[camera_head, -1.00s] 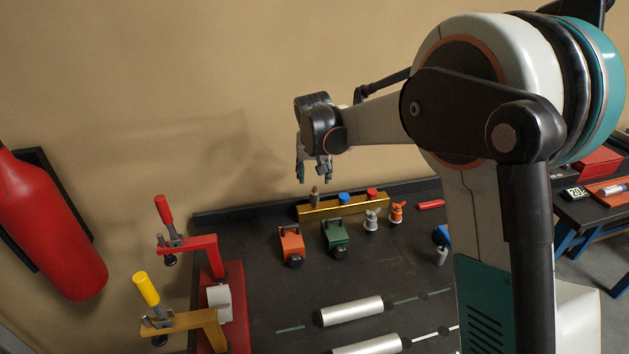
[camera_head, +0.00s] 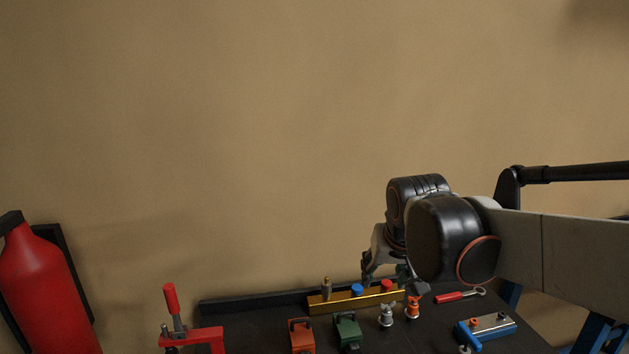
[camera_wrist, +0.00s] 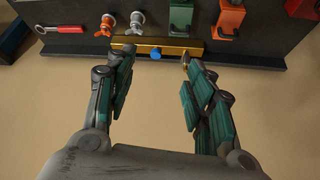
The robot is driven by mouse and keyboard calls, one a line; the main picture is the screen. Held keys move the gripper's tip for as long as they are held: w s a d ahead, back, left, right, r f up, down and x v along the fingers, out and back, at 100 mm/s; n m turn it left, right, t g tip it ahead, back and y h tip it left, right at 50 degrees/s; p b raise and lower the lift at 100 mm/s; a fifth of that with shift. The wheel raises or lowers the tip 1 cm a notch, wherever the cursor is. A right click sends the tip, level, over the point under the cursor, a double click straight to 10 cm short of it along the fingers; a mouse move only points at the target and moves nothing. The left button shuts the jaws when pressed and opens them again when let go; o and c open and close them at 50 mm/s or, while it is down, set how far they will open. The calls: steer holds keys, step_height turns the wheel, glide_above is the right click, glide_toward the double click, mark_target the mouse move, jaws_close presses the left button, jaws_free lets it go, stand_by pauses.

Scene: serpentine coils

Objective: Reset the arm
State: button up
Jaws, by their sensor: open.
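My gripper (camera_head: 385,272) hangs from my arm above the back right part of the dark workbench (camera_head: 260,325) in the head view. It is partly hidden by my wrist. In the wrist view my gripper (camera_wrist: 154,65) has its two teal-padded fingers spread apart with nothing between them. Beyond the fingertips is a brass bar (camera_wrist: 175,43) with a blue knob (camera_wrist: 155,54) and a brass peg. The bar also shows in the head view (camera_head: 335,303), below and beside the gripper.
An orange block (camera_head: 302,336), a green block (camera_head: 347,332) and two small grey and orange fittings stand before the bar. A red-handled tool (camera_head: 455,296) and a blue fixture (camera_head: 486,332) lie right. A red clamp (camera_head: 171,300) and red extinguisher (camera_head: 45,285) are left. The wall is bare.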

steer(key=s+d+f, duration=0.2)
steer(key=s, duration=0.8)
steer(key=s+d+f+t, duration=0.1)
steer(key=s+d+f, duration=0.2)
steer(key=s, duration=0.7)
steer(key=shift+d, duration=0.35)
